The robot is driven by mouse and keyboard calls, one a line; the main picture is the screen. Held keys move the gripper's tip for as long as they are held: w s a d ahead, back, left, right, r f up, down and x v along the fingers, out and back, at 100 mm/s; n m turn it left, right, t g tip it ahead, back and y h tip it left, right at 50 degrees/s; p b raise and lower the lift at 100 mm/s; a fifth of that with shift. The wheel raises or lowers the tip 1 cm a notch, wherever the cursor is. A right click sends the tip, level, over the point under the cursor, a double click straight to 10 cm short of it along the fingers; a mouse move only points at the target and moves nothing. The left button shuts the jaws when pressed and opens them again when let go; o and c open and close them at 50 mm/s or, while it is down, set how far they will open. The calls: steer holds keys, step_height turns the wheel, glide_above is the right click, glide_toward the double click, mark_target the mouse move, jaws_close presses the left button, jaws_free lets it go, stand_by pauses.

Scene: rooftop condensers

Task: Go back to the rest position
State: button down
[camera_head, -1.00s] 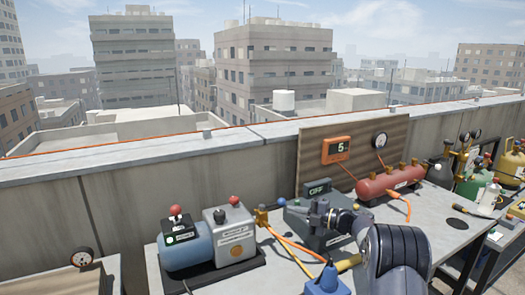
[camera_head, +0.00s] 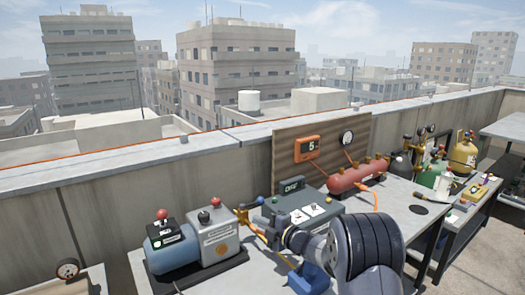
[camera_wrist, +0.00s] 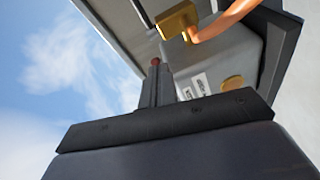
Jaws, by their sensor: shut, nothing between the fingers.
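My gripper (camera_wrist: 157,88) shows in the wrist view as two dark fingers pressed together with nothing between them. In the head view my arm reaches in from the lower right, over the front of the bench (camera_head: 405,215). The gripper's fingertips cannot be made out clearly there. In the wrist view the fingers stand in front of a grey box-shaped unit (camera_wrist: 222,75), with a red knob (camera_wrist: 155,61) just past their tips. I cannot tell how much gap lies between them.
A blue and grey pump unit (camera_head: 178,248) stands left of my arm. A control box (camera_head: 292,186), a red manifold (camera_head: 352,178) and hoses are close behind it. A brass fitting (camera_wrist: 178,19) with an orange hose (camera_wrist: 235,15) shows in the wrist view. Gas cylinders (camera_head: 462,155) stand at right.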

steer(key=shift+s+a+m+t+h+b, duration=0.35)
steer(key=shift+a+m+t+h, duration=0.35)
steer(key=shift+h, duration=0.2)
steer(key=shift+s+a+m+t+h+b, duration=0.3)
steer(key=shift+a+m+t+h, duration=0.35)
steer(key=shift+t+h, duration=0.2)
steer(key=shift+r, duration=0.1)
